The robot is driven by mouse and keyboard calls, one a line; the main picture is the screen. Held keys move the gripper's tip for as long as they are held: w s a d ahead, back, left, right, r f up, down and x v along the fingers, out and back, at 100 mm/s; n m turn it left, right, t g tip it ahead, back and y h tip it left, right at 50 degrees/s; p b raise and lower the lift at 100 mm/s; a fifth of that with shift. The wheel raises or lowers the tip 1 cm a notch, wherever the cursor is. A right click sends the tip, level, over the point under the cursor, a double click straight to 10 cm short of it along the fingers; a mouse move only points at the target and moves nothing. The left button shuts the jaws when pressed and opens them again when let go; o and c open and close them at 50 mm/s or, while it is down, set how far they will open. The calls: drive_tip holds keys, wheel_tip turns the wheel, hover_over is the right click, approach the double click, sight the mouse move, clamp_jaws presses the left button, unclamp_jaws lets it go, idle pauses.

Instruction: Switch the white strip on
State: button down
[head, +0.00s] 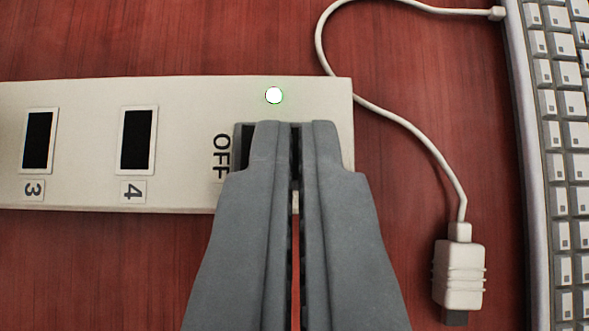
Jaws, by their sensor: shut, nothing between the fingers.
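The white strip (205,100) lies across the left and middle of the head view, with its right end near the centre. It has dark sockets labelled 3 (38,140) and 4 (136,140). Near its right end is a dark grey switch (243,150) with the word OFF beside its left side. Above the switch a small round lamp (274,95) shows bright white with a green rim and looks lit. My gripper (295,130) is shut and empty, with its fingertips over the switch. The fingers hide most of the switch, and I cannot tell whether they touch it.
A white cable (407,122) runs past the strip's right end to a white plug (459,275) at the lower right. A keyboard (555,150) stands along the right edge. The red-brown wooden table (120,275) is bare at the lower left.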

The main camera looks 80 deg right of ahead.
drive_tip(key=shift+a+f, duration=0.1)
drive_tip(key=shift+f, duration=0.3)
drive_tip(key=shift+w, duration=0.2)
drive_tip(key=shift+w+a+f, duration=0.1)
drive_tip(key=shift+w+a, duration=0.2)
drive_tip(key=shift+w, duration=0.15)
drive_tip(key=shift+w+r, duration=0.1)
drive_tip(key=shift+r, duration=0.2)
wheel_tip(320, 180, up, 4)
drive_tip(key=shift+w+a+r, duration=0.1)
drive_tip(key=shift+r, duration=0.15)
drive_tip(key=v, duration=0.9)
drive_tip(key=shift+a+r, duration=0.2)
drive_tip(key=shift+r, duration=0.05)
